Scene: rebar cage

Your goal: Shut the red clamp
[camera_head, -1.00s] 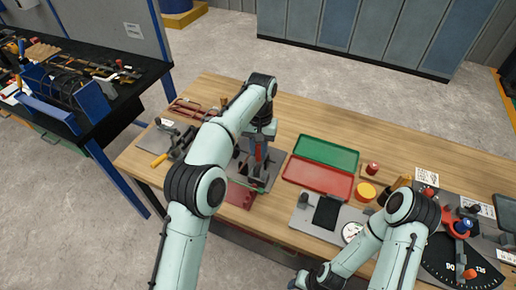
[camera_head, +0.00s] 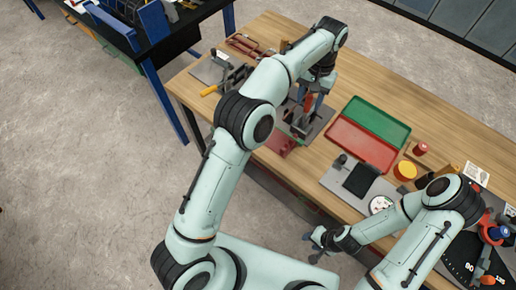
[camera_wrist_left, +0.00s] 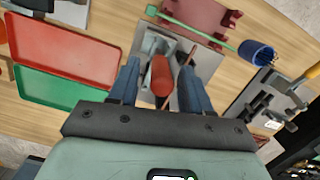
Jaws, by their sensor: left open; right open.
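The red clamp shows its upright red handle (camera_head: 308,102) on a grey base plate (camera_head: 322,122) in the head view, partly hidden by my left arm. In the left wrist view the red handle (camera_wrist_left: 161,76) stands between the two blue fingers of my left gripper (camera_wrist_left: 158,66), with a gap on each side. My left gripper (camera_head: 314,88) points down over the clamp and is open. My right gripper (camera_head: 316,243) is open and empty, low in front of the table's near edge, away from the clamp.
Red (camera_head: 362,146) and green (camera_head: 376,119) trays lie right of the clamp. A toggle fixture with a yellow handle (camera_head: 209,90) stands left.

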